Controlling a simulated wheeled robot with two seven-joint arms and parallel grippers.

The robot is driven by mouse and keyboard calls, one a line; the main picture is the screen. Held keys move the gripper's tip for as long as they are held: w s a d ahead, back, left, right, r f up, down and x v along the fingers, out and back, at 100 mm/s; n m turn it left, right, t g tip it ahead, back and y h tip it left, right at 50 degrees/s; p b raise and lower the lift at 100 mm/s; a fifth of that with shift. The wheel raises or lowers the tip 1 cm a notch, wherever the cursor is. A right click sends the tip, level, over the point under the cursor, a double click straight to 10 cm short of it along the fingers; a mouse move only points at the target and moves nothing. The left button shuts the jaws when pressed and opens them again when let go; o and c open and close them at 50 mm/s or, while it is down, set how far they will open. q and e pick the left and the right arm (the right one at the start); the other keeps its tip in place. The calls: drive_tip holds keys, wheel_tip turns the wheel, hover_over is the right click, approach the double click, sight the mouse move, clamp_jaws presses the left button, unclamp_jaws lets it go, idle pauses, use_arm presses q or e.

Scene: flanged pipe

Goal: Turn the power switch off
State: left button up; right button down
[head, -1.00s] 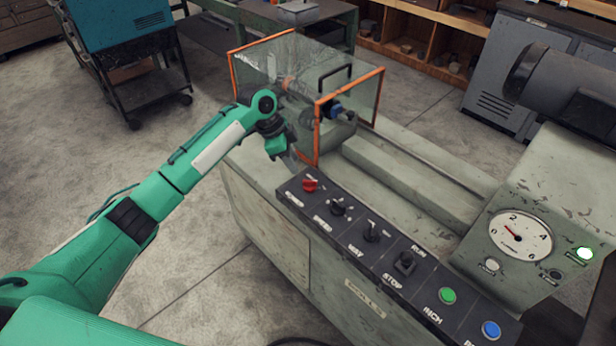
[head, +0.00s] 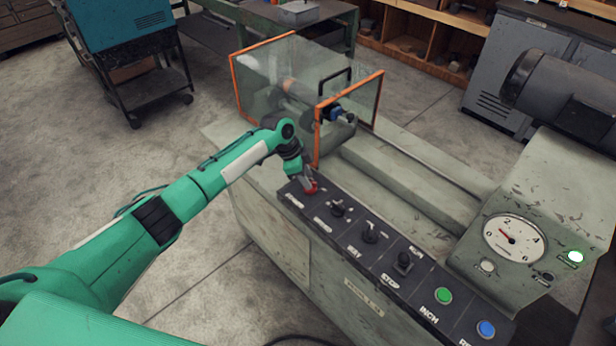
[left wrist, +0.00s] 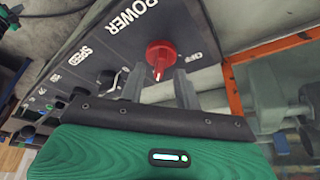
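The power switch is a red rotary knob (head: 311,188) at the far left end of the black control panel (head: 375,262). In the left wrist view the red knob (left wrist: 161,56) sits beside the words POWER and OFF, and its white pointer mark faces toward my gripper. My left gripper (head: 306,184) is at the knob in the head view. In the left wrist view its two fingers (left wrist: 160,80) are apart, one to each side of the knob's near edge. Whether they touch it I cannot tell. My right gripper is not in view.
Black switches for speed (head: 338,208) and way (head: 371,232) stand close along the panel, then a stop/run lever (head: 403,262), a green button (head: 443,295) and a blue button (head: 486,329). A clear orange-edged guard (head: 316,125) rises behind the knob. A white lamp (head: 575,257) glows near the gauge.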

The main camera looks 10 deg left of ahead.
use_arm(q)
drive_tip(key=shift+x, duration=0.8)
clamp_jaws()
drive_tip(key=shift+r, duration=0.1)
